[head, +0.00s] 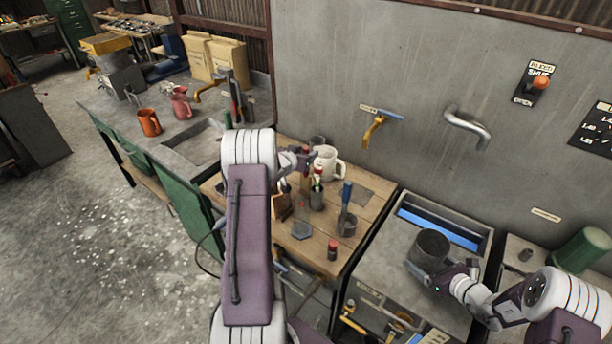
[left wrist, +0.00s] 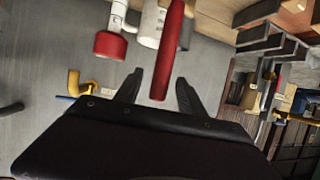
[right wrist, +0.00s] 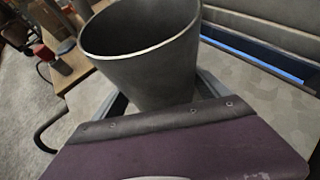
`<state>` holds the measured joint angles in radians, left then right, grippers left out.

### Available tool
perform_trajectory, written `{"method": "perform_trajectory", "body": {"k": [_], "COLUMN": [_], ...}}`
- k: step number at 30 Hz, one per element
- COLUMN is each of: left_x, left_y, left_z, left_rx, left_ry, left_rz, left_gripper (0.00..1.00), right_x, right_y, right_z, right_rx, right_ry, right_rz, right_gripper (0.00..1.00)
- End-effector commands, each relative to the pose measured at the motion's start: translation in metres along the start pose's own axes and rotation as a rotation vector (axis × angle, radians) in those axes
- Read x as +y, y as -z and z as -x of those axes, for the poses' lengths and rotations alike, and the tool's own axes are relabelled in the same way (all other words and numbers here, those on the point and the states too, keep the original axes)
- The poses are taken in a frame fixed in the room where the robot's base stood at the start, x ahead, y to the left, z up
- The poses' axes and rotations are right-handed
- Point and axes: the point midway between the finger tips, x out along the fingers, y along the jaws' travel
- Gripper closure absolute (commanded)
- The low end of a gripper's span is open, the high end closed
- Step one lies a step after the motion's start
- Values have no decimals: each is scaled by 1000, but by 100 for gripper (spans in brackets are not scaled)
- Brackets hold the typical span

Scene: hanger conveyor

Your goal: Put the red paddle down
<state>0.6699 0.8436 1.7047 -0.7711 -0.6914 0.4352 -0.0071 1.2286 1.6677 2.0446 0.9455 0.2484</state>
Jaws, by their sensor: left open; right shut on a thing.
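The red paddle (left wrist: 168,55) shows in the left wrist view as a long red bar. Its near end lies between the spread fingers of my left gripper (left wrist: 157,92), which is open. I cannot tell whether a finger touches it. In the head view my left gripper (head: 306,161) is over the back of the wooden bench, beside the white mug; the paddle is hard to make out there. My right gripper (head: 447,276) is shut on a dark grey pot (head: 432,246), held upright over the grey counter. The pot (right wrist: 150,50) fills much of the right wrist view.
The wooden bench (head: 347,240) holds a white mug (head: 327,163), a blue-handled tool in a grey cup (head: 347,225), a small red-topped jar (head: 333,249) and a grey hexagonal piece (head: 301,231). A blue-lined trough (head: 440,229) lies behind the pot. The wall stands close behind.

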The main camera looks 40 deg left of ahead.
Motion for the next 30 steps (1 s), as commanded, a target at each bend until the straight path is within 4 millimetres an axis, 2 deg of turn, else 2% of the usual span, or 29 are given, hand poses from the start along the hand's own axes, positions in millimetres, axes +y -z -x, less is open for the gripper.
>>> {"method": "perform_trajectory", "body": {"k": [6, 8, 11, 12, 30], "left_x": [0, 0, 0, 0, 0], "left_y": [0, 0, 0, 0, -1], "left_z": [-2, -2, -2, -2, -2], "left_rx": [-1, -1, -1, -1, -2], "left_ry": [0, 0, 0, 0, 0], "left_rz": [1, 1, 1, 1, 0], "left_gripper": [53, 67, 95, 100, 100], "right_x": [0, 0, 0, 0, 0], "right_y": [1, 1, 1, 1, 0], "right_z": [0, 0, 0, 0, 0], "right_rx": [3, 2, 2, 2, 1], "right_ry": [0, 0, 0, 0, 0], "right_rz": [0, 0, 0, 0, 0], "right_gripper": [37, 37, 37, 37, 37]}}
